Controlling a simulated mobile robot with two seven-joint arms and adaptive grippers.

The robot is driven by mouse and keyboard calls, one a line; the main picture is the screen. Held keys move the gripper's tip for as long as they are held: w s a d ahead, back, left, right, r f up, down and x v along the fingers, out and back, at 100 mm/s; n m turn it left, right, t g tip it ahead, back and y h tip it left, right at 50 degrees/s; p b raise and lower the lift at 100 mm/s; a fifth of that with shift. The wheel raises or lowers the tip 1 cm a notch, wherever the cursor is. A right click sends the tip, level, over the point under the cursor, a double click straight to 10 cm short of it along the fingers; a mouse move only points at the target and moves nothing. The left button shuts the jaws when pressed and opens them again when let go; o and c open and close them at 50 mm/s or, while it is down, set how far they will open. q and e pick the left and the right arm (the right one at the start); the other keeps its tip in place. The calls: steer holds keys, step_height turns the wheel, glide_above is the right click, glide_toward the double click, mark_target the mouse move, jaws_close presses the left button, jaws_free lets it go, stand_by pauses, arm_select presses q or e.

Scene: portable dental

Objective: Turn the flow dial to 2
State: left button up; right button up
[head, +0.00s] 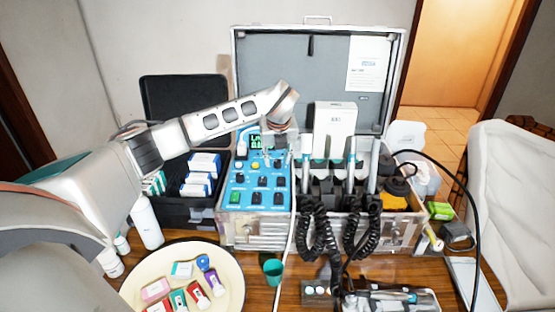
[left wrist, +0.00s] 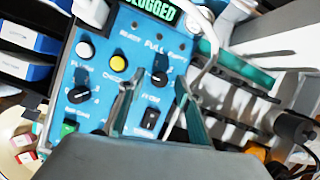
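The blue control panel (head: 240,194) of the open dental case carries several dials and buttons. In the left wrist view the panel (left wrist: 110,35) shows a black dial (left wrist: 160,76) at the upper middle and another black dial (left wrist: 78,96) at the left. The labels are too blurred to tell which is the flow dial, or its setting. My left gripper (head: 281,146) is over the panel's upper right. In its wrist view the left gripper (left wrist: 156,98) has its two fingers apart with nothing between them, in front of the panel. My right gripper is not in view.
A lit display (left wrist: 150,15) sits at the panel's top, with a white knob (left wrist: 85,49) and yellow button (left wrist: 118,63) nearby. Handpieces (head: 350,170) with coiled black hoses (head: 318,232) stand right of the panel. A green cup (head: 273,270) and cream plate (head: 232,270) are in front.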

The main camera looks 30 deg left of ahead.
arm_select(q)
steer(key=shift+w+a+f, duration=0.1)
steer(key=shift+f, duration=0.2)
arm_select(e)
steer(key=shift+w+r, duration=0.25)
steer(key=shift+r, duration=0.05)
arm_select(q)
jaws_close()
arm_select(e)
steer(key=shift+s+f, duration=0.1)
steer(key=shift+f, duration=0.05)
